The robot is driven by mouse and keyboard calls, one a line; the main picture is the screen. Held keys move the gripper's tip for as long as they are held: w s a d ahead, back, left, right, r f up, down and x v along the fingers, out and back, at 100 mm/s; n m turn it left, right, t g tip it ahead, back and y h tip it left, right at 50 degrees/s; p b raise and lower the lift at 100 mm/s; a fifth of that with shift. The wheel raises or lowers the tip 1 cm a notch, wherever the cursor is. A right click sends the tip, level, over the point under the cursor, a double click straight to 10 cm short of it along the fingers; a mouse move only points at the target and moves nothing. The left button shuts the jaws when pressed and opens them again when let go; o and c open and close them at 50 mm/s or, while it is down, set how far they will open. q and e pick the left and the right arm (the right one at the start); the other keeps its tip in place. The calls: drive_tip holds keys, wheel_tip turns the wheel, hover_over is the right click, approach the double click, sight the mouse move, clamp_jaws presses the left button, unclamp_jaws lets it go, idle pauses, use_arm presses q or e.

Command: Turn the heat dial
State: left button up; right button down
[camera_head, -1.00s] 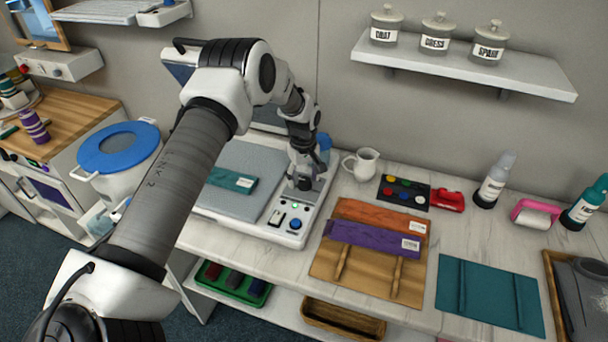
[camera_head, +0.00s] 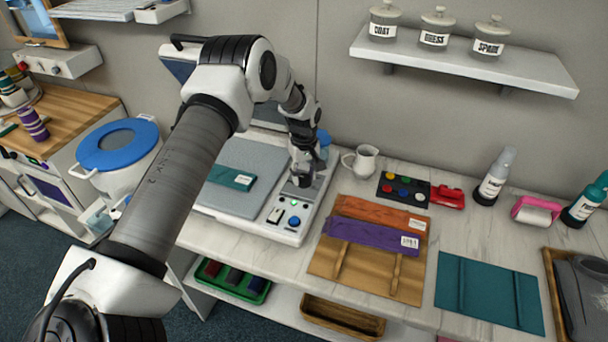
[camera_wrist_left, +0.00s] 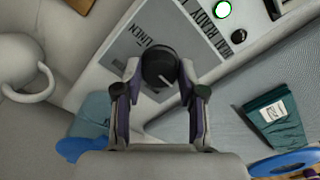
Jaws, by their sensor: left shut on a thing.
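The heat dial (camera_wrist_left: 159,68) is a round black knob with a pale pointer line, on a grey panel of the white press machine (camera_head: 258,230). My left gripper (camera_wrist_left: 160,82) is over the panel with one finger on each side of the dial, shut on it. In the head view my left gripper (camera_head: 301,180) reaches down onto the machine's right side and hides the dial. My right gripper is not in view.
A green light and a blue button (camera_head: 294,221) sit at the machine's front. A teal folded cloth (camera_head: 232,178) lies on its grey plate. Orange and purple cloths (camera_head: 372,234) lie farther right.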

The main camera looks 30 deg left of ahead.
sight(305, 177)
use_arm(q)
drive_tip(key=m+b, duration=0.1)
drive_tip(key=m, duration=0.1)
drive_tip(key=m+b, duration=0.1)
drive_tip(key=m, duration=0.2)
drive_tip(key=shift+s+f, duration=0.2)
drive_tip(key=shift+f, duration=0.2)
drive_tip(key=m+b, duration=0.1)
drive_tip(key=m, duration=0.5)
drive_tip(key=shift+b, duration=0.4)
drive_tip(key=m+b, duration=0.1)
drive_tip(key=m, duration=0.5)
drive_tip(key=shift+s+m, duration=0.1)
drive_tip(key=shift+m, duration=0.3)
drive_tip(key=m+b, duration=0.1)
drive_tip(key=m, duration=0.4)
drive_tip(key=shift+m, duration=0.4)
drive_tip(key=o, duration=1.2)
drive_tip(key=shift+w, duration=0.3)
wheel_tip(305, 177, up, 12)
drive_tip(key=shift+w+r, duration=0.1)
